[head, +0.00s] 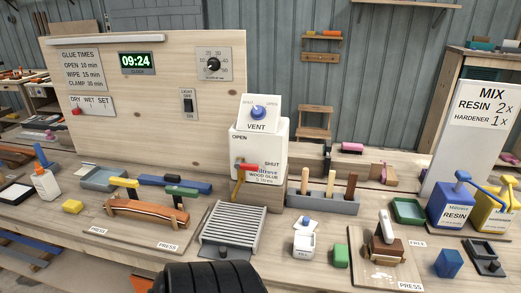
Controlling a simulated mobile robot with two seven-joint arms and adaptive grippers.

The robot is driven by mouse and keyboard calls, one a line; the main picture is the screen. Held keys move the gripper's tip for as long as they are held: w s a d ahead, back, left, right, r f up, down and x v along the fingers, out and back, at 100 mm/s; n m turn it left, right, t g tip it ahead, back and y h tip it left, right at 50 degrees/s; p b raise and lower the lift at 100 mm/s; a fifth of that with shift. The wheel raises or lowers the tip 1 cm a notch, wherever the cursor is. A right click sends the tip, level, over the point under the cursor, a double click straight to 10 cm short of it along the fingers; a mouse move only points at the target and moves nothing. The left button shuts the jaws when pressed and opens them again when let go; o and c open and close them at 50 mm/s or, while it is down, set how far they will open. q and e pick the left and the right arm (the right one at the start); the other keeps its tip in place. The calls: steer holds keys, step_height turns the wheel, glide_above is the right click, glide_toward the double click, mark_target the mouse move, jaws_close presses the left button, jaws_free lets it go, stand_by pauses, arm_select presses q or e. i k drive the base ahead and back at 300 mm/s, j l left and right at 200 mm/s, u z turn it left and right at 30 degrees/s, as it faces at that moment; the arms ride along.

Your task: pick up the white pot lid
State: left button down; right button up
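A small white lid (305,222) with a blue knob shows in the head view, right of the middle of the bench. It appears to lie just behind a small white pot (304,246) with a label on its front. Whether the lid touches the pot is too small to tell. Neither of my grippers shows in the head view.
A slatted grey rack (232,232) is left of the pot, and a green block (340,256) is right of it. A grey holder (322,202) with upright handles stands behind. A wooden press board (372,272) lies further right. A dark ribbed shape covers the bottom edge.

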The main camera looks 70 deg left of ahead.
mark_target(304, 223)
steer(key=u, duration=1.85)
